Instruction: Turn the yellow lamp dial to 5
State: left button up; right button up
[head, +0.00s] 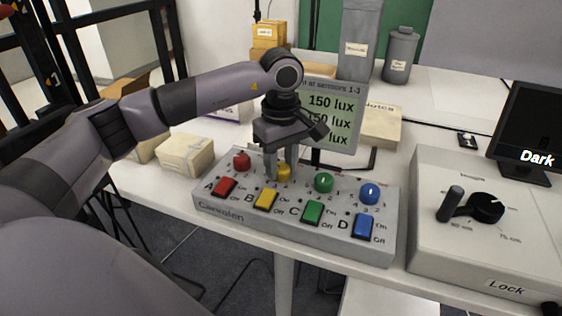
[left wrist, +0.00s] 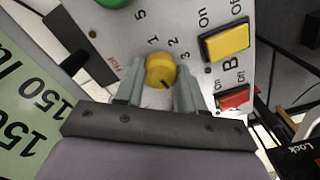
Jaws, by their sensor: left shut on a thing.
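The yellow dial (head: 284,173) sits on the grey control panel (head: 295,237) above the yellow switch B (head: 265,198). My left gripper (head: 281,172) reaches down from above, with one finger on each side of the dial. In the left wrist view the yellow dial (left wrist: 160,69) is between the two fingers of the gripper (left wrist: 159,82), which is shut on it. A dark mark on the dial points toward the lower right of that view. The numbers 1, 2 and 3 show around it; the fingers hide other parts of the scale. My right gripper is not in view.
Red (head: 241,161), green (head: 323,182) and blue (head: 370,193) dials share the panel, with coloured switches below. A screen (head: 333,112) behind reads 150 lux. A grey box with a black crank (head: 452,204) stands at right, near a monitor (head: 530,135) reading "Dark".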

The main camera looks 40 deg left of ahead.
aim_at(281, 167)
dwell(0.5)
pick_arm(q)
jog(key=o, duration=1)
jog(key=shift+o, duration=0.2)
jog(key=shift+r+p, duration=0.45)
jog(key=shift+r, duration=3.2)
